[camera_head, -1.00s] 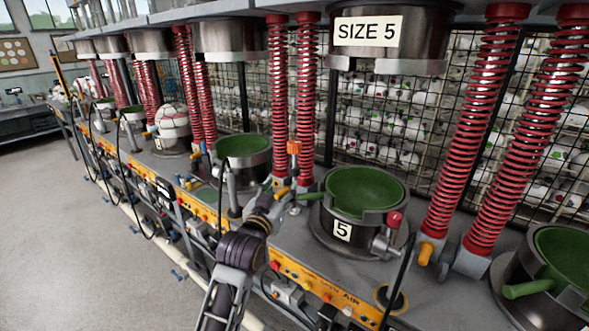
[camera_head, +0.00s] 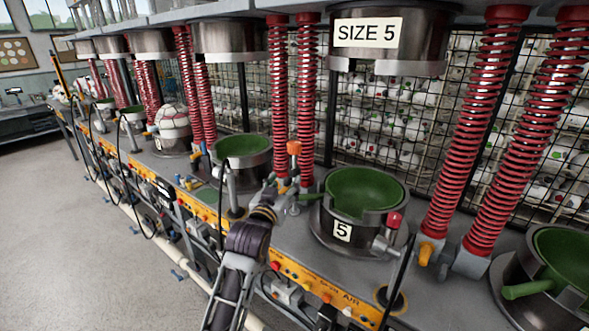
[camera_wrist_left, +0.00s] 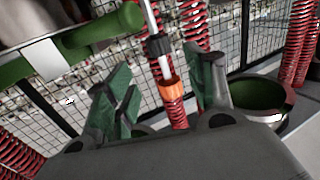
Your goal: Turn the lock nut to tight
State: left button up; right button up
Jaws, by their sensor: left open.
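An orange collar (camera_head: 294,147) stands on a thin upright post beside the green-lined cup marked 5. In the left wrist view an orange collar (camera_wrist_left: 171,89) sits on a pale rod, with a black ribbed fitting (camera_wrist_left: 159,46) farther along it. I cannot tell which of these is the lock nut. My left gripper (camera_head: 271,188) is just left of and below the orange collar. Its green-padded fingers (camera_wrist_left: 165,95) are spread, and in the wrist view the collar shows between them. Contact cannot be told. My right gripper is out of view.
The green-lined cup (camera_head: 362,212) is right of my left gripper; another cup (camera_head: 243,158) is behind and left. Red springs (camera_head: 307,105) rise behind. The SIZE 5 press head (camera_head: 390,38) hangs above. A green handle (camera_wrist_left: 95,33) crosses the wrist view's upper left.

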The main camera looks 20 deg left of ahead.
aim_at(293, 171)
pick_arm(q)
jog(key=w, duration=0.3)
jog(key=shift+w, duration=0.2)
jog(key=shift+w+p, duration=0.35)
jog(key=shift+w, duration=3.15)
jog(key=c, duration=1)
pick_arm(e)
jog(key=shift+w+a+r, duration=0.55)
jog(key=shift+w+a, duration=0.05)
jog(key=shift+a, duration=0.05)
